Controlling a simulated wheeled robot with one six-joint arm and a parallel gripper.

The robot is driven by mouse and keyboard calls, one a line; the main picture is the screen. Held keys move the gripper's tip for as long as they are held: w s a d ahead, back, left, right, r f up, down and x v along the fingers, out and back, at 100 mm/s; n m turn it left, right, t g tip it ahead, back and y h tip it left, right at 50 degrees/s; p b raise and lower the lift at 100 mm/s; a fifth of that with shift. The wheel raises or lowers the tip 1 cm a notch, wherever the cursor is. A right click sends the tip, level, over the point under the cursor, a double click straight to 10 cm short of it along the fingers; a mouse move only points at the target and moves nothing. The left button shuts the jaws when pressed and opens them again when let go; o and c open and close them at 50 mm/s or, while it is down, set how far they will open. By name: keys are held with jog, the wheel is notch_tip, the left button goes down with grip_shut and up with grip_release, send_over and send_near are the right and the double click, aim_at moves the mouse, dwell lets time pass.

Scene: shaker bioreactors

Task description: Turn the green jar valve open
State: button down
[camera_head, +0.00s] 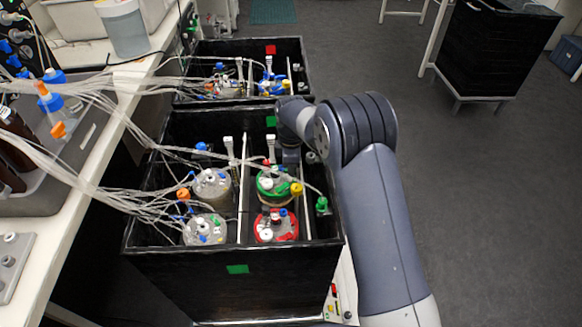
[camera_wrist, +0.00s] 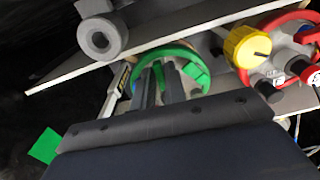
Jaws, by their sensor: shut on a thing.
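The green-lidded jar (camera_head: 278,187) stands in the right-hand compartment of the near black box, behind the red-lidded jar (camera_head: 276,226). In the wrist view its green ring lid (camera_wrist: 196,62) is partly hidden by my fingers. My gripper (camera_wrist: 161,80) reaches down over the lid, its two fingers close together, with a green part, the valve (camera_wrist: 160,74), showing between them. It is shut on that valve. How far the valve is turned cannot be told. In the head view my wrist is above the back of the green jar and the fingertips are hard to make out.
A yellow knob (camera_wrist: 248,46) and a red ring lid (camera_wrist: 277,22) are close by in the wrist view. Two grey-lidded jars (camera_head: 211,184) stand in the left compartment. Bundled clear tubes (camera_head: 120,180) run in from the left bench.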

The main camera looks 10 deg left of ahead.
jog(key=shift+n, duration=0.4)
jog(key=c, duration=1.7)
grip_release()
jog(key=shift+c, duration=0.2)
jog(key=shift+r, duration=0.15)
notch_tip(320, 180, up, 11)
jog(key=shift+f, duration=0.2)
notch_tip(320, 180, down, 11)
jog(key=shift+r, duration=0.1)
